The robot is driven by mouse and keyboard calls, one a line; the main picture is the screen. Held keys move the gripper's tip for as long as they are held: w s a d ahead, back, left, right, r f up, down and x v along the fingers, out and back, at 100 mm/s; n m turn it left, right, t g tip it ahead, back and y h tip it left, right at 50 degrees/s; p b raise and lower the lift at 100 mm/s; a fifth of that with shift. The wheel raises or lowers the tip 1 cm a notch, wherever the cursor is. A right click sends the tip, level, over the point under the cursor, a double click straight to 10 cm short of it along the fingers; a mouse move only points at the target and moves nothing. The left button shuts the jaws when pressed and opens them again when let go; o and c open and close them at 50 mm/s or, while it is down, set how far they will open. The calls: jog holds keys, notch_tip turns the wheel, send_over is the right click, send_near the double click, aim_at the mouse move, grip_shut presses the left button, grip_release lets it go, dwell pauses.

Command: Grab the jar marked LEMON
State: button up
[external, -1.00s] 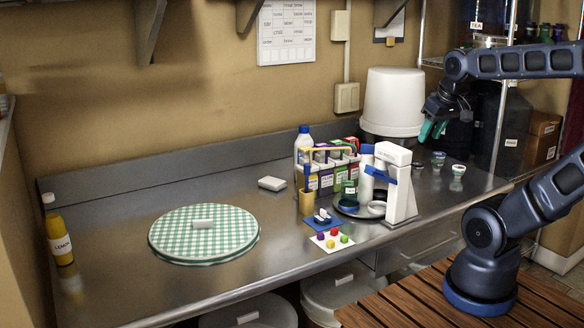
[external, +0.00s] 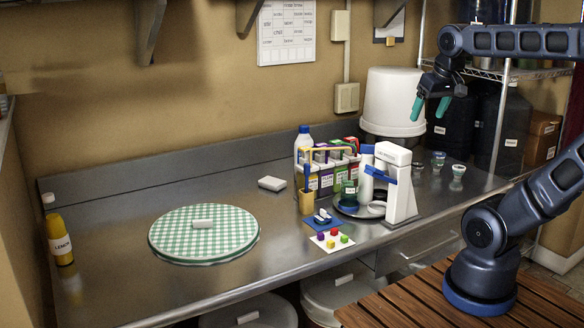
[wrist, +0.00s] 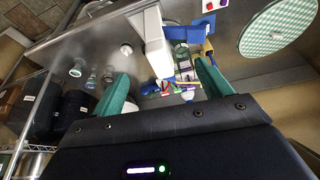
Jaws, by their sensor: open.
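My gripper (external: 431,107), with green fingers, is in the air by the white bucket at the counter's right end, far from the LEMON container. In the wrist view my gripper (wrist: 163,78) is open, with nothing between its fingers.
The white bucket (external: 393,98) and a white device (external: 400,185) stand at the right. A rack of labelled cartons (external: 327,176) is mid-counter. A green checked round board (external: 203,240) lies left of it. Small cups (external: 458,171) stand near the right edge.

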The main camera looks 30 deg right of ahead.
jog(key=w+a+r+m+g+h, duration=0.2)
jog(key=w+m, duration=0.4)
jog(key=w, duration=0.5)
jog(key=m+h, duration=0.2)
jog(key=m, duration=0.5)
send_over(351, 187)
jog(key=a, duration=0.2)
notch_tip(351, 187, down, 23)
jog(key=shift+g, duration=0.4)
jog(key=shift+w+x, duration=0.2)
jog(key=shift+x, duration=1.75)
jog(key=shift+w+x, duration=0.25)
jog(key=shift+x, duration=1.7)
jog(key=shift+w+x, duration=0.2)
jog(key=shift+x, duration=1.75)
jog(key=shift+r, duration=0.1)
jog(key=c, duration=1.1)
jog(key=shift+r, duration=0.1)
